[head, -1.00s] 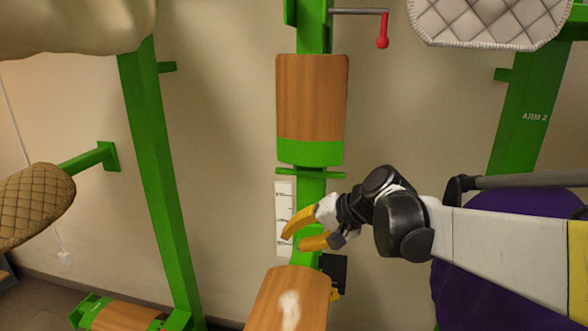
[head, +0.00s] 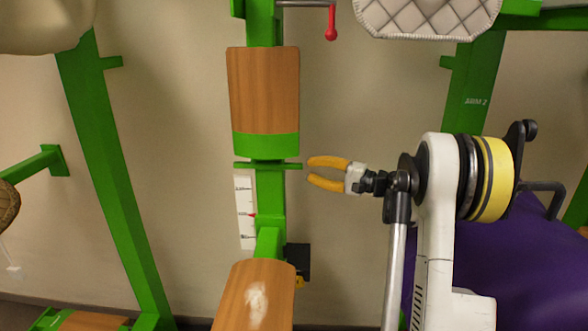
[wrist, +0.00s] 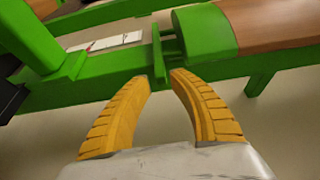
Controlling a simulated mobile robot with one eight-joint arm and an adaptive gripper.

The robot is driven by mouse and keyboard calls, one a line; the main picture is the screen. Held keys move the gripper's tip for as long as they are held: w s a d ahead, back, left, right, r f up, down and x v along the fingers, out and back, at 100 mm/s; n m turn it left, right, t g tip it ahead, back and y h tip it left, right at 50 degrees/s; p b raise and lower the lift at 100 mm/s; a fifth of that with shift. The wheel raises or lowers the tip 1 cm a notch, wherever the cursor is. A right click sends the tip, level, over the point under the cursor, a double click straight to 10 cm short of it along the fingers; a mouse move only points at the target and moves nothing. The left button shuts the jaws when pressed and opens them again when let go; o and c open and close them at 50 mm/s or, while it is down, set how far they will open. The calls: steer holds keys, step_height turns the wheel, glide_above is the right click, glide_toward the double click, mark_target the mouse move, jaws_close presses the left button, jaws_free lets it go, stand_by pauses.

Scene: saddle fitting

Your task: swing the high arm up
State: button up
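A green post (head: 270,195) stands in the middle of the head view. On it, a wood-faced upper panel (head: 264,92) stands upright, with a green lower edge. A thin green crossbar (head: 267,165) lies just below it. A lower wood-topped arm (head: 262,295) juts out towards me, with a pale patch on top. I cannot tell which of these is the high arm. My gripper (head: 312,173), with yellow fingers, is open and empty, just right of the crossbar's end. In the wrist view, the crossbar (wrist: 158,58) is just beyond the gap between my fingertips (wrist: 161,78).
A white scale (head: 245,213) with a red mark is on the post's left. A red-knobbed lever (head: 331,28) sticks out above right. A quilted white saddle (head: 425,15) hangs at upper right, beside a post marked ARM 2 (head: 475,100). Purple cloth (head: 500,265) lies behind my arm.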

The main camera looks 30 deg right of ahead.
mark_target(302, 168)
steer(key=b+x, duration=0.1)
steer(key=x, duration=0.5)
jaws_close()
